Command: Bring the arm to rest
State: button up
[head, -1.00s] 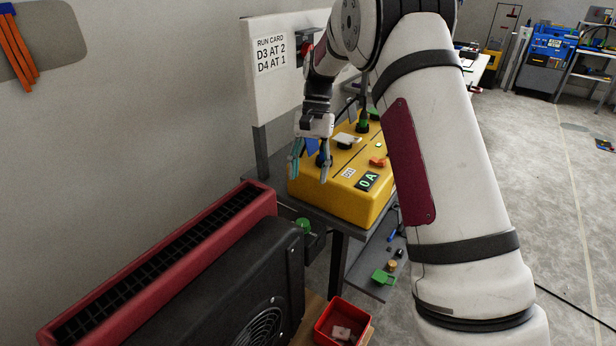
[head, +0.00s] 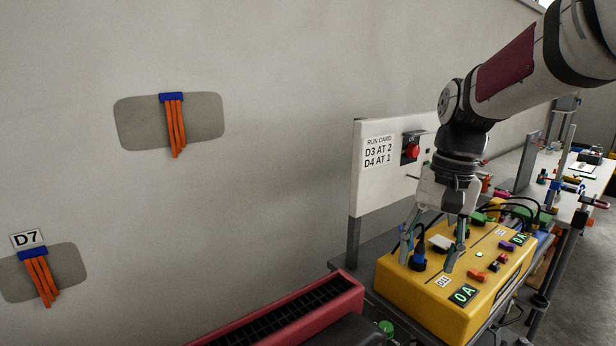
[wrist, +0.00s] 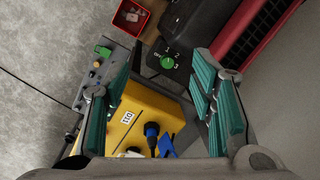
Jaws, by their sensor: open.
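My gripper (head: 430,245) is open and empty, its two fingers pointing down over the left part of the yellow box (head: 440,303). In the wrist view the teal-padded fingers (wrist: 160,105) stand wide apart, with the yellow box (wrist: 137,108) below and between them. A blue-and-black knob or plug (head: 419,261) on the box lies between the fingers in the head view; it also shows in the wrist view (wrist: 151,131). I cannot tell if a finger touches the box.
A white panel (head: 364,190) with a run card and a red button (head: 412,151) stands behind the box. A red-rimmed heater or blower (head: 300,312) is at front left. A red bin (wrist: 132,17) lies on the floor side. Orange strips (head: 174,125) hang on the wall.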

jog(key=s+r+n+t+h+p, duration=0.1)
jog(key=s+n+t, duration=0.3)
jog(key=s, duration=1.8)
jog(key=shift+s+a+r+t+p, duration=0.25)
jog(key=shift+a+r+t+p, duration=0.1)
jog(key=shift+r+p, duration=0.25)
jog(key=shift+d+h, duration=0.15)
jog(key=shift+h, duration=0.15)
